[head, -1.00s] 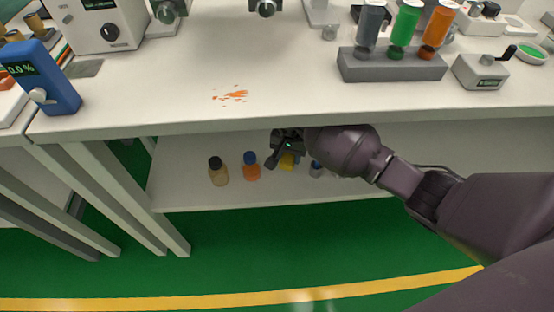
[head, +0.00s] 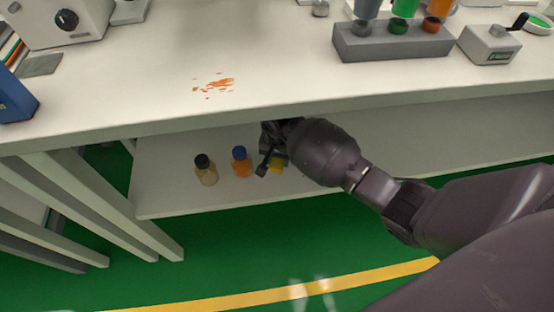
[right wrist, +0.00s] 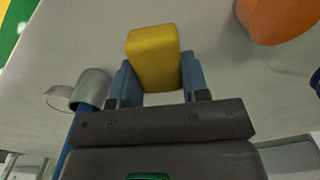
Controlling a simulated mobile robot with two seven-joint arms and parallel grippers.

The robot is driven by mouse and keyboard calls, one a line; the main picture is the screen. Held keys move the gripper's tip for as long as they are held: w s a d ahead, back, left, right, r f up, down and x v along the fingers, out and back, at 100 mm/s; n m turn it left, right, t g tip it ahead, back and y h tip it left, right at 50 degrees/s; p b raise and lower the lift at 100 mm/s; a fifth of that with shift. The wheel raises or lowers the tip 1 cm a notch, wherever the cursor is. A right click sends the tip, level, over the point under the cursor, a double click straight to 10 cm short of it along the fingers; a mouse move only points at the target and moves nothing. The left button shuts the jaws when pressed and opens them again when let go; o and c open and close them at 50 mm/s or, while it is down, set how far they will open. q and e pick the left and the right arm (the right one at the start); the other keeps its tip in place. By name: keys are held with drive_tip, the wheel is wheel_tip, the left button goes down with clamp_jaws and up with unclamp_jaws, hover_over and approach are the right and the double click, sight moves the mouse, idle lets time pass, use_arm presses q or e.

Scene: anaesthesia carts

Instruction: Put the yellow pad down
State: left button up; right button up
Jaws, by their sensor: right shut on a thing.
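The yellow pad (right wrist: 153,58) is a small yellow block between the two blue fingertips of my right gripper (right wrist: 155,85) in the right wrist view. The gripper is shut on the pad. I cannot tell whether the pad touches the shelf. My left gripper is not in view.
On the shelf, left of the gripper, stand an orange bottle with a blue cap (head: 241,163) and a tan bottle with a dark cap (head: 205,171). A metal cylinder (right wrist: 92,88) is near the fingers. The tabletop edge (head: 200,124) overhangs. An orange spill (head: 214,84) lies on top.

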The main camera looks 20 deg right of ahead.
drive_tip(key=shift+s+f, duration=0.15)
drive_tip(key=shift+f, duration=0.7)
drive_tip(key=shift+r, duration=0.2)
drive_tip(key=shift+f, duration=0.25)
drive_tip(key=o, duration=0.8)
drive_tip(key=shift+r, duration=0.15)
